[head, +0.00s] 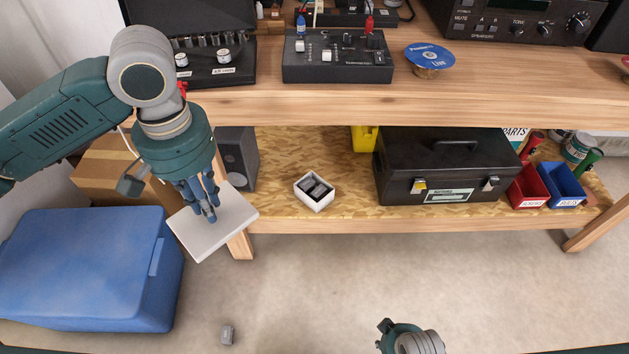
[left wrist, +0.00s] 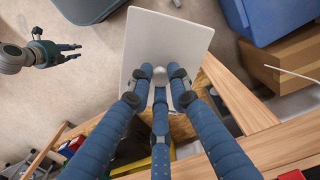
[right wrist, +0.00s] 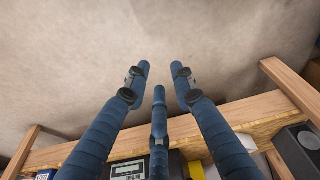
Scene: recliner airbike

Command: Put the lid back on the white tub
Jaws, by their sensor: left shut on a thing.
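The lid (head: 225,228) is a flat, white, square plate, gripped by my left gripper (head: 207,212) and tilted in the air in front of the bench's left leg. In the left wrist view the fingers close around a small round knob on the lid (left wrist: 168,35). The white tub (head: 314,204) stands uncovered on the lower shelf, right of the lid, with dark items inside. My right gripper is low at the bottom of the head view, its fingers mostly out of frame. In the right wrist view its fingers (right wrist: 159,78) are spread and empty above the floor.
A black toolbox (head: 447,165) stands right of the tub, and a grey speaker (head: 237,158) stands left of it. The tabletop edge (head: 330,108) overhangs the shelf. A blue cooler (head: 85,268) stands at left. A small grey object (head: 227,333) lies on the floor.

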